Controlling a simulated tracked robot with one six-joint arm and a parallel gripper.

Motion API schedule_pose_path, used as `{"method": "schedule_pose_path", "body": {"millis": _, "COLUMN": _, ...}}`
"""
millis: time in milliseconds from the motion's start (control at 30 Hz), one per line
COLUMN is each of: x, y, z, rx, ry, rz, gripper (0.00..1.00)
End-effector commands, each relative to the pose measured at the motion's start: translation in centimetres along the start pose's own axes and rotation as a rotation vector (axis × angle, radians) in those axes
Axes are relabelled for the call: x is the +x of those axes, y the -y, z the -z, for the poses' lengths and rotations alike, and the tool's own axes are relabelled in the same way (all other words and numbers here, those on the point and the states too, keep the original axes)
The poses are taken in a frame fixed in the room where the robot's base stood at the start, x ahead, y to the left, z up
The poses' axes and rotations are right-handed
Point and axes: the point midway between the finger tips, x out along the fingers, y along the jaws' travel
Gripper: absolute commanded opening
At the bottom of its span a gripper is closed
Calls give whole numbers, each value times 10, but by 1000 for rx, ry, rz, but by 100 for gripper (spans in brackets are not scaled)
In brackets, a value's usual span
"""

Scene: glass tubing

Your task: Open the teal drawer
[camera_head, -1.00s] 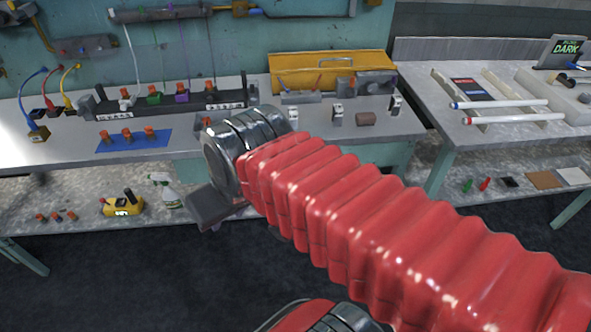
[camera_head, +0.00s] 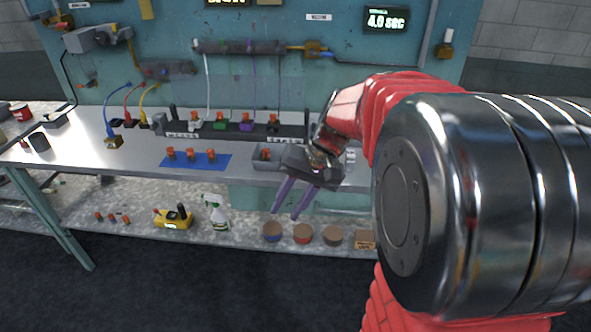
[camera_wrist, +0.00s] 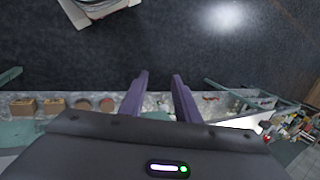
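A teal panel (camera_head: 245,195), which appears to be the drawer front, sits under the workbench top in the head view. My arm and gripper cover part of it, and I cannot make out a handle. My gripper (camera_head: 285,214) is in front of the bench edge, pointing down, with its two purple fingers apart and nothing between them. In the wrist view my gripper (camera_wrist: 160,76) is also open and empty, over the dark floor and lower shelf. I cannot tell whether it touches the panel.
The bench top (camera_head: 120,150) holds a blue mat (camera_head: 195,162) with orange-topped parts and a grey tray (camera_head: 265,160). The lower shelf (camera_head: 85,203) bears a yellow device (camera_head: 173,218), a spray bottle (camera_head: 215,215) and several round pieces. The dark floor (camera_head: 200,285) in front is clear.

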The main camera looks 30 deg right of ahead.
Motion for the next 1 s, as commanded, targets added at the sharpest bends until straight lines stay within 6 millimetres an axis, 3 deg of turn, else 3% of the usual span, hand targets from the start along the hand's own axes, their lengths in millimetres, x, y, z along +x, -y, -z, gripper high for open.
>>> {"method": "schedule_pose_path", "body": {"millis": 567, "x": 26, "y": -93, "z": 108, "rx": 313, "ry": 87, "rz": 313, "gripper": 29}}
{"method": "schedule_pose_path", "body": {"millis": 1000, "x": 48, "y": -202, "z": 169, "rx": 519, "ry": 66, "rz": 596, "gripper": 29}}
